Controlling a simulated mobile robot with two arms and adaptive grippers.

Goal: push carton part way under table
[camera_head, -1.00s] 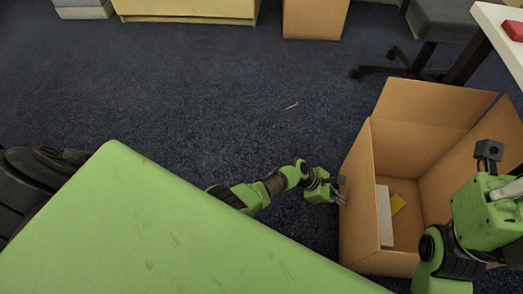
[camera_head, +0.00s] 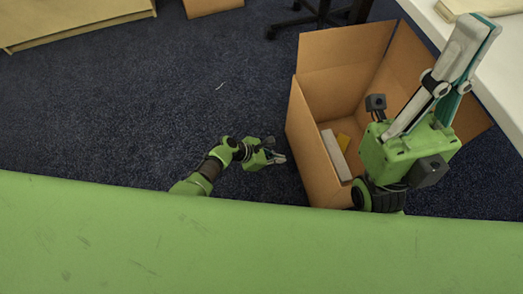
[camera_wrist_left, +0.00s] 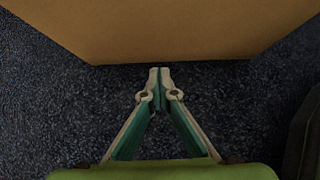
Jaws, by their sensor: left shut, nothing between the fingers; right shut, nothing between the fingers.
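The open carton (camera_head: 308,162) stands upright on the dark carpet, right of centre in the head view. The table (camera_head: 497,72) is a white top at the right, beside the carton's far right side. My left gripper (camera_head: 281,159) is shut and empty, low beside the carton's left wall, with a small gap. In the left wrist view its fingertips (camera_wrist_left: 160,72) meet just short of the carton's wall (camera_wrist_left: 160,35). My right gripper (camera_head: 478,35) is shut and empty, raised above the carton's right side, hiding part of it.
A light flat object (camera_head: 470,8) lies on the table. A wooden cabinet (camera_head: 75,18) and another carton (camera_head: 212,5) stand at the back. A chair base (camera_head: 315,18) is behind the open carton. The carpet (camera_head: 130,110) to the left is clear.

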